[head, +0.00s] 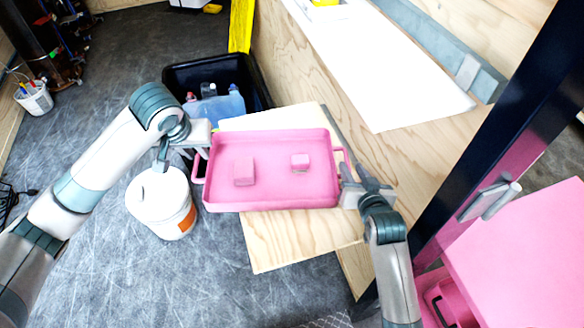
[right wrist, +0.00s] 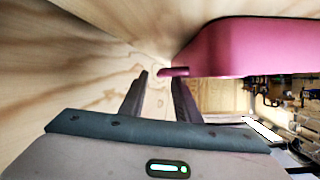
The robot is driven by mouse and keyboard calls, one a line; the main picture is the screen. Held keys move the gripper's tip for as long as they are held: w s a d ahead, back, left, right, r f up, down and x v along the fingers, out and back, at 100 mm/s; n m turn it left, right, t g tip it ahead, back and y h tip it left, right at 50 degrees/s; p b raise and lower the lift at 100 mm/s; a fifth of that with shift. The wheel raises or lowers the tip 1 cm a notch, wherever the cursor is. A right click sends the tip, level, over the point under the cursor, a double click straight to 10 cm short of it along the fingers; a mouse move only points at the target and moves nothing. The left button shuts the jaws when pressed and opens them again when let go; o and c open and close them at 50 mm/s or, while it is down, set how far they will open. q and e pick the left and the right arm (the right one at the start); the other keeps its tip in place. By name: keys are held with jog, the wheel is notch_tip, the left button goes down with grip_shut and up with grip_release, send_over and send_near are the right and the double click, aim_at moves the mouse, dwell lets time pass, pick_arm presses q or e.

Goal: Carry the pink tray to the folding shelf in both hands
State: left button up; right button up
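The pink tray (head: 270,196) appears level in the head view, with two small pink blocks (head: 244,171) (head: 300,161) in it. It overlaps a light wooden board (head: 285,245), which looks like the folding shelf; I cannot tell whether they touch. My left gripper (head: 196,158) is at the tray's left handle, its fingers partly hidden. My right gripper (head: 350,182) is at the right handle. In the right wrist view, its fingers (right wrist: 159,90) stand apart, with the handle end (right wrist: 173,72) by their tips and the tray wall (right wrist: 245,45) above.
A white bucket (head: 160,205) stands below my left gripper. A black bin (head: 260,85) with bottles is behind the tray. A plywood wall with a white top (head: 385,70) is at right. A dark post (head: 470,165) and pink surface (head: 530,250) are further right.

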jog(key=shift+v, duration=1.05)
pick_arm(q)
jog(key=shift+r, duration=0.1)
pick_arm(e)
jog(key=shift+r, duration=0.1)
